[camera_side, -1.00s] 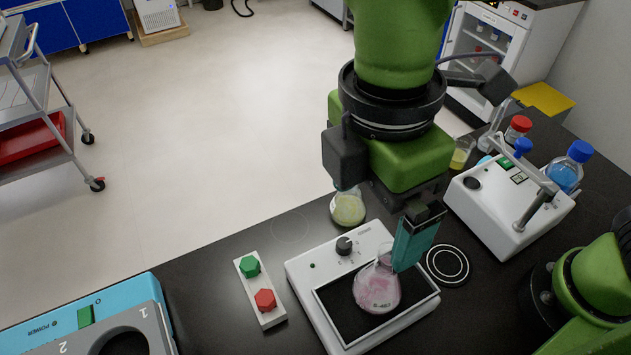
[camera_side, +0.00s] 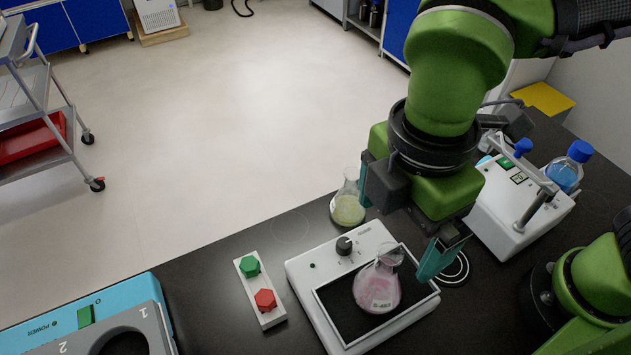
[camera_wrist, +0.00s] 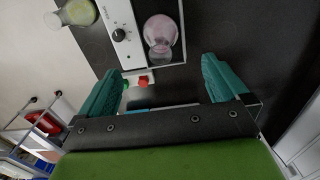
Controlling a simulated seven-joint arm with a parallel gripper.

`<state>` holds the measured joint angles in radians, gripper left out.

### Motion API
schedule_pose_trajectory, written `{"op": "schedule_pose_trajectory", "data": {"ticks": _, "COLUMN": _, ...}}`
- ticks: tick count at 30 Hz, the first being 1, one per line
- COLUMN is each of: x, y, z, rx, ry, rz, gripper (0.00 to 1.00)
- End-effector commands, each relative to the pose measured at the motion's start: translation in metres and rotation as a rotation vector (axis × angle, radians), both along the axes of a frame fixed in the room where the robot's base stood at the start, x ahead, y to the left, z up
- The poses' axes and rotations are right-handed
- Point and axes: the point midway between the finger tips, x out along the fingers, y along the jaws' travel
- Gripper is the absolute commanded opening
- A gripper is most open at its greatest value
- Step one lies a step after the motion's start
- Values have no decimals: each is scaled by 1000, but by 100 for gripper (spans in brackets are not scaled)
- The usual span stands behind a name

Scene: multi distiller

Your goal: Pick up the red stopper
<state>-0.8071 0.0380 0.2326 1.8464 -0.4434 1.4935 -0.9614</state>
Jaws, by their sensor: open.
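The red stopper (camera_side: 265,300) sits on the white rectangular holder (camera_side: 270,317), just below the green stopper (camera_side: 250,265) in the side view. My gripper (camera_side: 400,225) is open and empty, to the right of and above the red stopper, over the far side of the shaker. In the wrist view the gripper's teal fingers (camera_wrist: 166,92) are spread wide.
A flask with pink contents (camera_side: 376,290) stands on the white shaker (camera_side: 318,268). A flask with yellow-green liquid (camera_side: 347,208) stands behind it. A white device (camera_side: 508,200) and a blue-capped bottle (camera_side: 568,168) are at right. A blue-and-grey unit (camera_side: 110,318) is at front left.

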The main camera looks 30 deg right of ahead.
Motion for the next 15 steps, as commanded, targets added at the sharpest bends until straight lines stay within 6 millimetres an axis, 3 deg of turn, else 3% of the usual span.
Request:
{"op": "schedule_pose_trajectory", "data": {"ticks": 4, "x": 0, "y": 0, "z": 11, "rx": 1, "ry": 0, "rz": 1, "gripper": 100}}
{"op": "schedule_pose_trajectory", "data": {"ticks": 13, "x": -1, "y": 0, "z": 13, "rx": -1, "ry": 1, "rz": 1, "gripper": 100}}
{"op": "schedule_pose_trajectory", "data": {"ticks": 15, "x": 0, "y": 0, "z": 13, "rx": -1, "ry": 1, "rz": 1, "gripper": 92}}
